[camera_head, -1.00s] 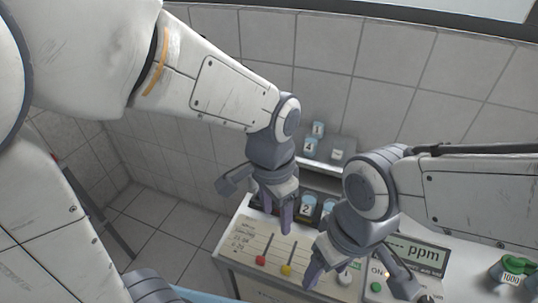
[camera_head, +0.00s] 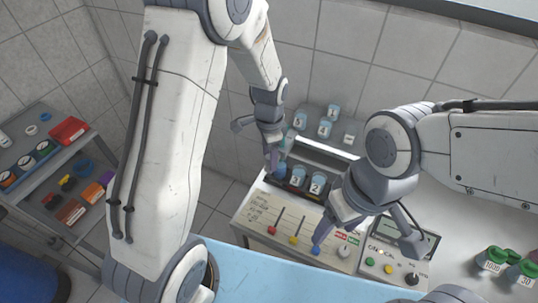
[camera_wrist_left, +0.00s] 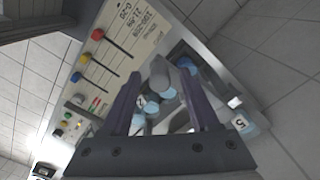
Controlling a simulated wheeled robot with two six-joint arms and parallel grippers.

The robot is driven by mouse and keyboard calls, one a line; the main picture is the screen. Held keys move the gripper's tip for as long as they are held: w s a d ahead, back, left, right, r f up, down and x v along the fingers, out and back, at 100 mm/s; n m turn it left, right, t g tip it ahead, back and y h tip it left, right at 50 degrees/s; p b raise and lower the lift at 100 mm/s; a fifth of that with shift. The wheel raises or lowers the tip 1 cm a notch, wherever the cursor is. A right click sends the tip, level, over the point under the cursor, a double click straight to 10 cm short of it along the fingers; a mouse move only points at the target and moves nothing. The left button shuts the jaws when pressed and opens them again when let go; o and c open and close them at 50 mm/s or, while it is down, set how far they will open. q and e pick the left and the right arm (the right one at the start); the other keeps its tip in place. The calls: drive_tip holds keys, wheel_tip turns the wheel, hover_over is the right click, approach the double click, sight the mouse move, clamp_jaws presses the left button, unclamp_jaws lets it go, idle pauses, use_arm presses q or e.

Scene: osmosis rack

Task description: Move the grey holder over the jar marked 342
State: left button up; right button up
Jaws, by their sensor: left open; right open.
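Small blue-lided jars stand in the rack: one marked 3 (camera_head: 297,175) and one marked 2 (camera_head: 317,184). I cannot read 342 on any jar. My left gripper (camera_head: 272,160) is open at the rack's left end, above and beside the jars. In the left wrist view its fingers (camera_wrist_left: 163,108) are apart, with a short grey cylinder (camera_wrist_left: 158,76), perhaps the grey holder, between or just beyond them. A jar marked 5 (camera_wrist_left: 240,124) shows at the right there. My right gripper (camera_head: 365,244) is open and empty over the panel's right part.
The panel (camera_head: 262,212) has red, yellow and blue sliders. More jars (camera_head: 325,128) stand on a shelf behind the rack. A side shelf (camera_head: 50,165) with coloured items is at the left. The floor between is clear.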

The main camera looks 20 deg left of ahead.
use_arm(q)
drive_tip(key=shift+f, duration=0.65)
clamp_jaws()
idle(1.0)
